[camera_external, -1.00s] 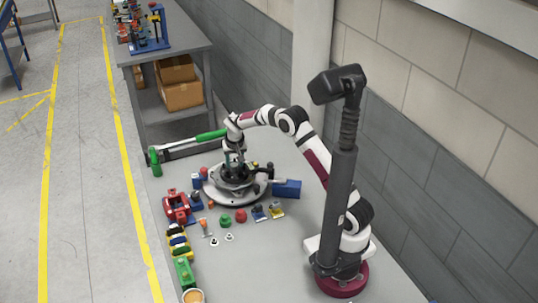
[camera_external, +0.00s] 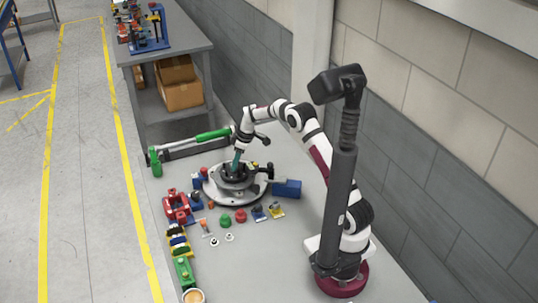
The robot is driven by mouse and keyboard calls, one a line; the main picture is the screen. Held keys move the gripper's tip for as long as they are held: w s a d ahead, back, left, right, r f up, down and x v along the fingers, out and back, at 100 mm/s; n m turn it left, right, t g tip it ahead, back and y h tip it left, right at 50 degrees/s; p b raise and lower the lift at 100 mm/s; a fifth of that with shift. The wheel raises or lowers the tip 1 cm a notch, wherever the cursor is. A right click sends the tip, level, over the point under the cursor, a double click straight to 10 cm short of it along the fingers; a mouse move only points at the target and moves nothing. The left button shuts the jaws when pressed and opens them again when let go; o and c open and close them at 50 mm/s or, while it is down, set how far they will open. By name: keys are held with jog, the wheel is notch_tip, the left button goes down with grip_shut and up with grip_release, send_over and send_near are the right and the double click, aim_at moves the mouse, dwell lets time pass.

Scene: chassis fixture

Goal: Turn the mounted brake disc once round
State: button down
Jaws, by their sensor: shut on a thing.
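The brake disc (camera_external: 238,182) is mounted on a round, light grey fixture (camera_external: 220,197) on the grey bench. It lies flat, with a dark raised part around its middle. My gripper (camera_external: 236,169) reaches down to the disc from above, tilted, with its teal fingers at the disc's upper part. It is shut on the brake disc. The exact contact is too small to see. A black part with a knob (camera_external: 268,172) stands at the disc's right side.
A blue block (camera_external: 287,188) lies right of the fixture. A green-handled tool (camera_external: 212,135) lies behind it. A red part (camera_external: 177,207) and several small coloured parts stand left and in front. The bench is clear toward the front right.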

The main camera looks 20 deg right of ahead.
jog(key=n, duration=0.1)
jog(key=n+g, duration=0.1)
jog(key=n, duration=0.3)
jog(key=shift+s+a+y, duration=0.15)
jog(key=shift+a+y, duration=0.15)
jog(key=c, duration=1.6)
grip_release()
jog(key=n+g, duration=0.1)
jog(key=n, duration=0.1)
jog(key=shift+f+n, duration=0.1)
jog(key=shift+n, duration=0.3)
jog(key=c, duration=1.5)
grip_release()
jog(key=n+g, duration=0.1)
jog(key=n, duration=0.3)
jog(key=n+g+h, duration=0.1)
jog(key=n, duration=0.3)
jog(key=shift+d, duration=0.2)
jog(key=o, duration=0.7)
jog(key=shift+o, duration=0.2)
